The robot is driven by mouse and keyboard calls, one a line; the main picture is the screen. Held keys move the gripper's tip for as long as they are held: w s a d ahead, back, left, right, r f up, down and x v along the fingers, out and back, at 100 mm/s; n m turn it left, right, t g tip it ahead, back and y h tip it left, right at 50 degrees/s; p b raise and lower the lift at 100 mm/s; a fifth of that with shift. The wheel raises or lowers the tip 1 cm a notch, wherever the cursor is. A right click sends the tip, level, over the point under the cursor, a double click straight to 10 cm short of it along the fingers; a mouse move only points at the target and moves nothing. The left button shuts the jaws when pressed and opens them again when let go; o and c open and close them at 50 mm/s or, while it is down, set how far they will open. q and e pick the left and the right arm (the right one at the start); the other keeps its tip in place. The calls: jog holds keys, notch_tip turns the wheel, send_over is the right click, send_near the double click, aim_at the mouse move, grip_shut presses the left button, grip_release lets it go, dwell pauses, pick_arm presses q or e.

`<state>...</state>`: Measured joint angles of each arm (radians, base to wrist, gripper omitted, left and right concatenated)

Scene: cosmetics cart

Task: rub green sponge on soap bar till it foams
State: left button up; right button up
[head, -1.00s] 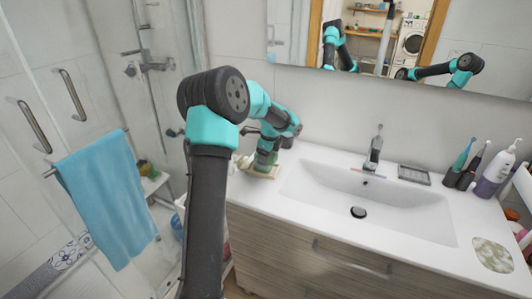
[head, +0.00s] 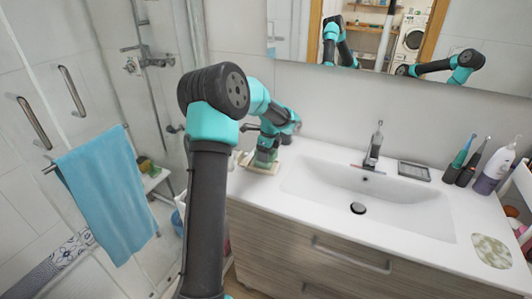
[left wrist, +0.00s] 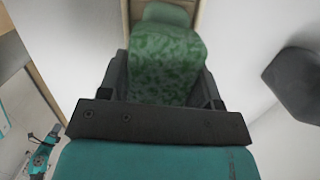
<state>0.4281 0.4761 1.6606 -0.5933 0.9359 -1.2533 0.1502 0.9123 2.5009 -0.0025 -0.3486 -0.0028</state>
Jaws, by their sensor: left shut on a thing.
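My left gripper (head: 267,149) points down at the left end of the washbasin counter. It is shut on the green sponge (left wrist: 165,62), which has a mottled, lighter and darker green surface in the left wrist view. In the head view the sponge (head: 263,162) is small and partly covered by the gripper, low over a pale wooden tray (head: 273,172). A smoother green, rounded piece (left wrist: 167,14) lies just beyond the sponge over the tray; I cannot tell if it is the soap bar. Contact and foam cannot be made out. My right gripper is not in view.
The white basin (head: 385,205) with its faucet (head: 374,148) lies right of the tray. A dark soap dish (head: 414,171), toothbrushes and a bottle (head: 492,172) stand farther right. A blue towel (head: 108,195) hangs at left. A mirror is behind the counter.

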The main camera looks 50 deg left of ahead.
pick_arm(q)
jog(key=shift+f, duration=0.45)
dwell(0.3)
jog(key=shift+a, duration=0.1)
jog(key=shift+s+a+r, duration=0.1)
jog(key=shift+s+a, duration=0.15)
jog(key=shift+a, duration=0.35)
jog(key=shift+s+a+r, duration=0.1)
jog(key=shift+s+a, duration=0.15)
jog(key=shift+a, duration=0.35)
jog(key=shift+w+d+f, duration=0.1)
jog(key=shift+w+d, duration=0.2)
jog(key=shift+d, duration=0.35)
jog(key=shift+w+d+f, duration=0.1)
jog(key=shift+w+d, duration=0.15)
jog(key=shift+d, duration=0.4)
jog(key=shift+a, duration=0.1)
jog(key=shift+s+a+f, duration=0.1)
jog(key=shift+s+a, duration=0.2)
jog(key=shift+a, duration=0.3)
jog(key=shift+s+a, duration=0.3)
jog(key=shift+a, duration=0.3)
jog(key=shift+d, duration=0.2)
